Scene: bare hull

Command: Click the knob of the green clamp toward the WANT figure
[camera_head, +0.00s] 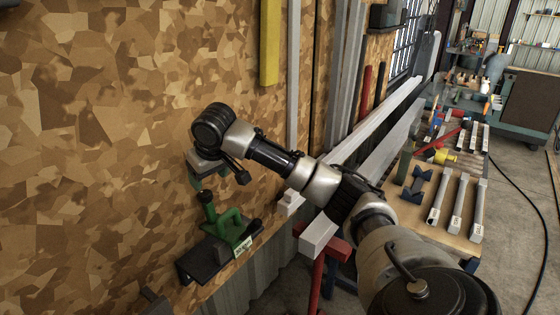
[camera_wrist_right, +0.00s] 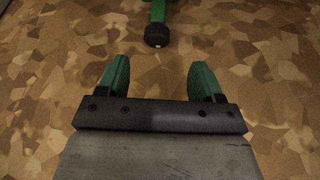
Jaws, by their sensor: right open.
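The green clamp (camera_head: 232,230) stands on a dark bracket at the lower left of the wall in the head view. Its dark-topped knob (camera_head: 206,198) sticks up at the clamp's left side. In the right wrist view a green stem with a black round knob end (camera_wrist_right: 157,36) shows at the top middle. My right gripper (camera_head: 194,182) is just above the knob in the head view. In the right wrist view its two green fingers (camera_wrist_right: 160,66) are apart with nothing between them, and the knob end lies beyond their tips. My left gripper is not in view.
A small pale label (camera_head: 243,246) is on the clamp's front, too small to read. The dark bracket (camera_head: 203,260) carries the clamp against the chipboard wall (camera_head: 90,130). A workbench (camera_head: 455,235) with tools and metal bars stands on the right. A red stand (camera_head: 318,275) is below my arm.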

